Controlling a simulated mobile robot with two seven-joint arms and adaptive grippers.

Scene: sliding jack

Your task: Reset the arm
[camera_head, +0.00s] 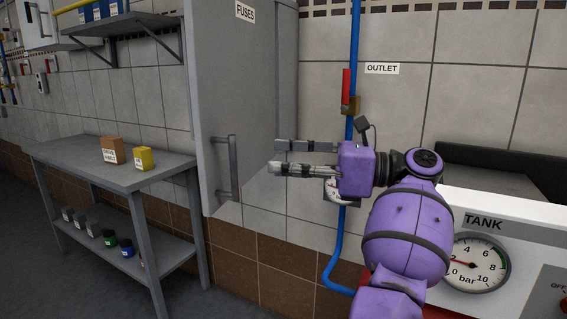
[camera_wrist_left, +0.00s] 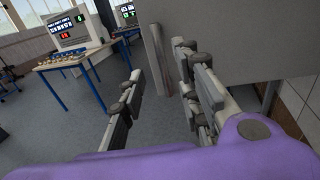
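My left arm, purple with dark joints, reaches up from the bottom right in the head view. Its left gripper (camera_head: 272,156) points left, in front of the tiled wall and to the right of the cabinet handle. The two grey fingers are apart, with nothing seen between them. In the left wrist view the fingers of the left gripper (camera_wrist_left: 160,100) are also spread, with floor showing between them. The grey cabinet (camera_head: 240,90), labelled FUSES, has a vertical handle (camera_head: 233,168); the gripper looks apart from it. My right gripper is in neither view.
A blue pipe (camera_head: 335,245) with a red-handled valve runs behind my arm. A TANK panel (camera_head: 520,222) with a gauge stands at right. A grey workbench (camera_head: 90,165) with boxes is at left. The wrist view shows a desk with a monitor (camera_wrist_left: 72,32) and open floor.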

